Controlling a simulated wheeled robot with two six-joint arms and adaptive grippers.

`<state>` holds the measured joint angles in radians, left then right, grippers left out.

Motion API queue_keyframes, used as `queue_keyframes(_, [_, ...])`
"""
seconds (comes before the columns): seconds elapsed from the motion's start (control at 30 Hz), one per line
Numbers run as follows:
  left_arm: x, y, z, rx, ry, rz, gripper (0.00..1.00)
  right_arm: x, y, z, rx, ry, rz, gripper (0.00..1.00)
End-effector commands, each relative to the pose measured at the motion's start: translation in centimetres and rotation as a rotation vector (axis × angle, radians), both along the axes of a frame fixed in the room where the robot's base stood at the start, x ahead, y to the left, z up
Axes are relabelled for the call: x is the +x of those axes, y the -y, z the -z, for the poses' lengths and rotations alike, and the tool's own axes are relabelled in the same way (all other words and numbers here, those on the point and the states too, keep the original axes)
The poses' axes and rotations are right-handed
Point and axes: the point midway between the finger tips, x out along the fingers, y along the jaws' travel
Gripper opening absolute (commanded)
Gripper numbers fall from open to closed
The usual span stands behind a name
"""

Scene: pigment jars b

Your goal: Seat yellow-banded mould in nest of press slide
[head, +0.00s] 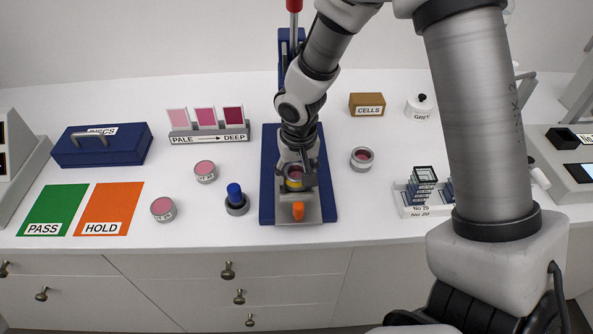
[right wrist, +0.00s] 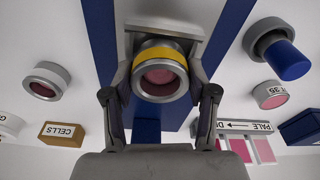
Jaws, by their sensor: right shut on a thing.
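The yellow-banded mould (head: 294,185) is a metal ring with a yellow band and pink inside. It also shows in the right wrist view (right wrist: 160,49). My right gripper (head: 295,178) points down over the blue press and is shut on the mould, one finger on each side (right wrist: 161,88). The mould is at the grey press slide (head: 314,211), which has an orange knob (head: 298,211) at its front. The nest is hidden under the mould, and I cannot tell whether the mould sits down in it or is just above. My left gripper is not in view.
A dark-blue press base (head: 268,200) lies under the slide. A blue-knobbed tool (head: 236,200) stands left of it, and an open pink-filled ring (head: 362,157) to the right. Pink jars (head: 163,209) and PASS and HOLD mats (head: 108,205) are further left. A slide rack (head: 412,205) is at right.

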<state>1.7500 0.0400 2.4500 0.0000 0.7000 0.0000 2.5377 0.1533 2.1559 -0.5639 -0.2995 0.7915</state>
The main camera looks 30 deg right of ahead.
Motion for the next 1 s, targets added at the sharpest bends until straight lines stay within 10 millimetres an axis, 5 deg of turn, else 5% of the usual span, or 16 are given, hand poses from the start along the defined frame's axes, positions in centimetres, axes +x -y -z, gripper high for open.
queue_keyframes(0.27, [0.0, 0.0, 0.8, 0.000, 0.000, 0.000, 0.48, 0.0, 0.0, 0.8, 0.000, 0.001, 0.000, 0.14])
queue_keyframes(0.3, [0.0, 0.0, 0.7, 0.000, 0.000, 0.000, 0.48, 0.0, 0.0, 0.6, 0.000, 0.001, 0.000, 0.71])
queue_keyframes(0.37, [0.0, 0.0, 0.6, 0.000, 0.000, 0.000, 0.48, 0.0, 0.0, 0.6, 0.000, 0.001, 0.000, 0.87])
queue_keyframes(0.77, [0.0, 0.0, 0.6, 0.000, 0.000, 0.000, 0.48, 0.0, 0.0, -0.1, -0.001, 0.002, 0.000, 0.87])
queue_keyframes(1.0, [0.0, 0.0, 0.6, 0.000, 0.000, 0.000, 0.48, -0.5, -0.2, -5.3, -0.001, 0.008, 0.000, 0.87])
